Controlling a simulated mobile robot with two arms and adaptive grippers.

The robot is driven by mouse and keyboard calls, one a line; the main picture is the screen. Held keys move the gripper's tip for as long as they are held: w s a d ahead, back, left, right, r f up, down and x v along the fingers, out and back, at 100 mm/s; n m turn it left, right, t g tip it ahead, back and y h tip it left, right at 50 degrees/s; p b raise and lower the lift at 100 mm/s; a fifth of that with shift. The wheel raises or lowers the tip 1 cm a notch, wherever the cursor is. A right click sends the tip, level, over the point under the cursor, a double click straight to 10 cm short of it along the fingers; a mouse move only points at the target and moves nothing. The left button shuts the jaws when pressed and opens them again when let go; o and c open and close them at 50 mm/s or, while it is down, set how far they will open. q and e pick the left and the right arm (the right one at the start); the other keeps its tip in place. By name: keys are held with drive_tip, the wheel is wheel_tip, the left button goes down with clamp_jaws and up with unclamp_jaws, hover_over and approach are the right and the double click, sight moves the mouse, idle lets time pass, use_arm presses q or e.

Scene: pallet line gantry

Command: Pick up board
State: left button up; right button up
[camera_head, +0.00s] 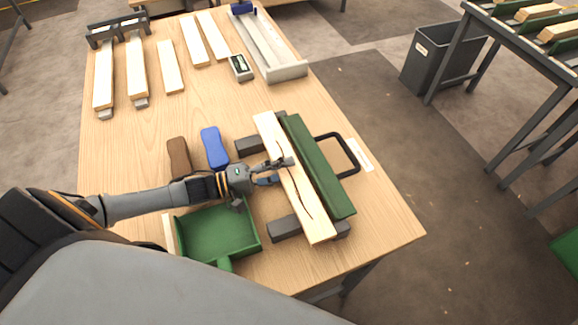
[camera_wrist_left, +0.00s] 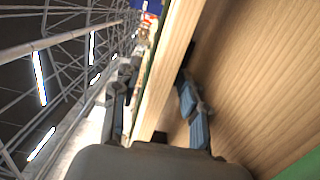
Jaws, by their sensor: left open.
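A pale wooden board (camera_head: 314,222) with a dark crack line along it lies across dark grey supports (camera_head: 284,228) on the wooden table. My left gripper (camera_head: 277,172) is at the board's middle, coming from its left side. The left wrist view shows the open fingers (camera_wrist_left: 153,88) on either side of the board (camera_wrist_left: 164,72), with visible space between fingers and wood. A long green bar (camera_head: 320,170) with a black handle (camera_head: 346,150) runs along the board's right side. My right gripper is not in view.
A green dustpan (camera_head: 215,232) lies below my left arm. A brown block (camera_head: 179,157) and a blue block (camera_head: 214,148) lie left of the board. Several other boards (camera_head: 170,68), a small device (camera_head: 240,66) and a grey tray (camera_head: 270,50) occupy the far side.

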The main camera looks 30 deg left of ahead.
use_arm(q)
drive_tip(key=shift+c, duration=0.5)
clamp_jaws()
